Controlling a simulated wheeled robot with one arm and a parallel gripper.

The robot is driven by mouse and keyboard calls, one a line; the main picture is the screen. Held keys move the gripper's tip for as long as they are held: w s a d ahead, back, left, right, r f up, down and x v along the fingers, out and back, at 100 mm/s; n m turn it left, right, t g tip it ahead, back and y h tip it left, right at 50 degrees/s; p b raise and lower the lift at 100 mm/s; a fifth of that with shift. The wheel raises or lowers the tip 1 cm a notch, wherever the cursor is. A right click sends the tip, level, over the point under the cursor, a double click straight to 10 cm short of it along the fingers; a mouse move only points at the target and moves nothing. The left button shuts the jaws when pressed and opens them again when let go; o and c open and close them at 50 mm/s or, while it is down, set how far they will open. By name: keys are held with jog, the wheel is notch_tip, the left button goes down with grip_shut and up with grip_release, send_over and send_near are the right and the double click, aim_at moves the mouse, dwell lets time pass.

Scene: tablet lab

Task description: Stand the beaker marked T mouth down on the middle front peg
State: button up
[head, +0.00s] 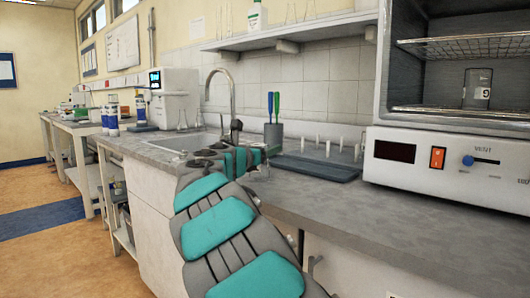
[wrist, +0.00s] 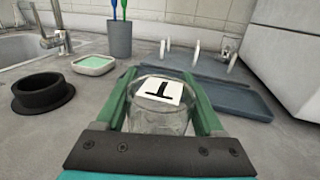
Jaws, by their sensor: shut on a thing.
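My gripper (wrist: 165,100) is shut on the beaker marked T (wrist: 165,122), a clear glass with a white label. The green fingers lie on both sides of it, above the grey counter. The T appears upside down in the wrist view; I cannot tell clearly where the mouth is. The peg rack, a blue-grey tray (wrist: 240,98) with upright white pegs (wrist: 196,49), is beyond and to the right of my gripper. It also shows in the head view (head: 318,168). In the head view my arm hides most of the gripper.
A brush pot (wrist: 118,40), a soap dish (wrist: 95,66) and a black ring-shaped stand (wrist: 40,93) are near, with the sink at left. A clear glass (wrist: 228,48) is at the rack's right end. The oven (head: 450,150) holds a marked beaker (head: 477,90).

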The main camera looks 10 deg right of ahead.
jog(key=shift+f, duration=0.25)
jog(key=o, duration=1.5)
jog(key=shift+o, duration=0.2)
jog(key=shift+s+a+r, duration=0.1)
jog(key=shift+s+a, duration=0.1)
jog(key=v, duration=1.1)
jog(key=shift+s+a, duration=0.15)
jog(key=shift+s, duration=0.1)
